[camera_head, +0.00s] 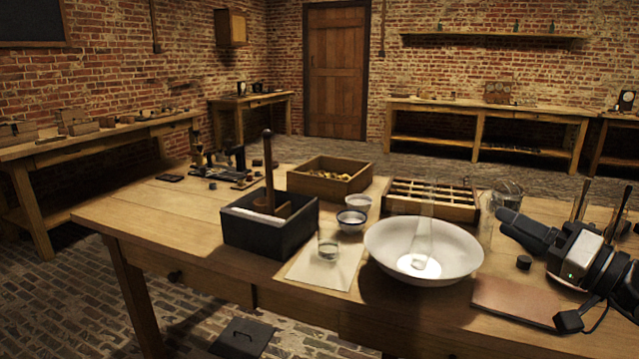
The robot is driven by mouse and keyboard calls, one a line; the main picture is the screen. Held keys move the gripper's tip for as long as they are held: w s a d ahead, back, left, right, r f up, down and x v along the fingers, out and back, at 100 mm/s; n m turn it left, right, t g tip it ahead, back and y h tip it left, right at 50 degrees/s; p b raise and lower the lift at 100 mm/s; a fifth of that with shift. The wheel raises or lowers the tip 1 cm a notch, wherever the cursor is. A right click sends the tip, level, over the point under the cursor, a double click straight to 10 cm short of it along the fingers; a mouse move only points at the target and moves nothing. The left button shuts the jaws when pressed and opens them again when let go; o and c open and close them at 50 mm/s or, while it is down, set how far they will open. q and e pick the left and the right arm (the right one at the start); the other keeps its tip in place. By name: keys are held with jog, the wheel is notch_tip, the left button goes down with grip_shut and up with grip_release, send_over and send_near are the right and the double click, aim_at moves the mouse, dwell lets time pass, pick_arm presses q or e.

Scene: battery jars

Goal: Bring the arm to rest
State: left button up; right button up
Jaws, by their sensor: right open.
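My right gripper (538,268) comes in from the right edge over the right end of the wooden table (150,215). It is open, with nothing between its dark fingers. It is right of the wide white bowl (385,255), apart from it, and above a reddish-brown flat pad (515,300). A tall clear glass vessel (424,225) stands in the bowl. My left gripper is not in view.
A black box (240,232) with an upright wooden handle, a small glass (328,250) on paper, small bowls (351,220), an open wooden box (300,182) and a divided tray (400,205) crowd the table. A glass beaker (508,190) stands behind the gripper.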

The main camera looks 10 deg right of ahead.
jog(key=s+a+f+m+h+p, duration=0.15)
jog(key=a+f+m, duration=0.3)
jog(key=m, duration=0.65)
jog(key=w+a+f+m+h, duration=0.15)
jog(key=a+f+m, duration=0.35)
jog(key=m, duration=0.5)
jog(key=s+a+f+m+h+p, duration=0.1)
jog(key=s+a+f+m+h, duration=0.15)
jog(key=f+m, duration=0.65)
pick_arm(q)
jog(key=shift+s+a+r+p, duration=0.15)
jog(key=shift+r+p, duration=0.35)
jog(key=shift+p, duration=0.1)
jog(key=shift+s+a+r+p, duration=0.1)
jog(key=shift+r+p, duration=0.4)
jog(key=shift+p, duration=0.05)
pick_arm(e)
jog(key=s+a+f+n+g, duration=0.2)
jog(key=s+n, duration=0.3)
jog(key=n, duration=0.6)
jog(key=s+a+f+n+g, duration=0.2)
jog(key=s+a+f+n, duration=0.3)
jog(key=n, duration=0.7)
jog(key=s+a+f+n+g, duration=0.2)
jog(key=s+n, duration=0.3)
jog(key=n, duration=0.7)
jog(key=shift+a+f, duration=0.75)
